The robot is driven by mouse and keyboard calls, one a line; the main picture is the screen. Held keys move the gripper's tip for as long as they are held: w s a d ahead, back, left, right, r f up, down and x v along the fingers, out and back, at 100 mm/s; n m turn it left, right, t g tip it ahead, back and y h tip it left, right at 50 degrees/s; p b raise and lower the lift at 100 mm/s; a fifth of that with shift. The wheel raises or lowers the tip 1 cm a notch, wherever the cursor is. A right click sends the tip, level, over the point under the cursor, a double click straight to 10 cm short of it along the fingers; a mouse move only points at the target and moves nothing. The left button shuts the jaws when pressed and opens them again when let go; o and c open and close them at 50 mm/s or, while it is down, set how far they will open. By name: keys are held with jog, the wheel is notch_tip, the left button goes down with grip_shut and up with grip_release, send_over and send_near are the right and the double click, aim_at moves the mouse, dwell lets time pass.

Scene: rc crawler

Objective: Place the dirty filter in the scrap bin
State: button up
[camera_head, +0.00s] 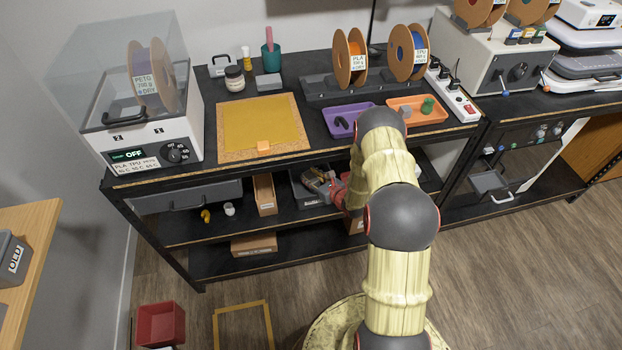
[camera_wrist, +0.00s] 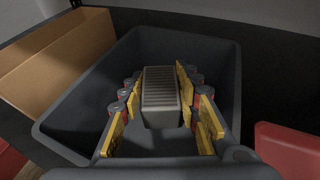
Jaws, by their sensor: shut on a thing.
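A grey block with a ribbed top, which looks like the filter (camera_wrist: 160,90), is between the yellow pads of my gripper (camera_wrist: 160,100) in the wrist view. The pads are shut on its two sides. The filter is within the outline of a dark grey open bin (camera_wrist: 225,60); whether it touches the bin floor I cannot tell. In the head view my gripper (camera_head: 322,182) reaches into the middle shelf at this grey bin (camera_head: 300,192). A red open bin (camera_head: 161,325) stands on the floor at lower left.
A cardboard box (camera_wrist: 60,55) stands left of the grey bin, and a red object (camera_wrist: 285,150) is at its right. The bench top (camera_head: 350,150) overhangs the shelf. Spools, trays and a dryer (camera_head: 145,130) stand on top. The floor before the shelf is mostly clear.

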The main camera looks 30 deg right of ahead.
jog(key=o, duration=0.7)
jog(key=shift+s+a+f, duration=0.15)
jog(key=shift+s+f, duration=0.2)
jog(key=shift+f, duration=0.3)
jog(key=shift+o, duration=0.9)
jog(key=shift+s+f, duration=0.15)
jog(key=shift+f, duration=0.05)
jog(key=shift+a, duration=0.1)
jog(key=shift+r, duration=0.1)
jog(key=shift+r+p, duration=0.2)
jog(key=shift+p, duration=0.25)
jog(key=r+p+v, duration=0.1)
jog(key=p+v, duration=0.2)
jog(key=v, duration=0.8)
jog(key=shift+d+r, duration=0.35)
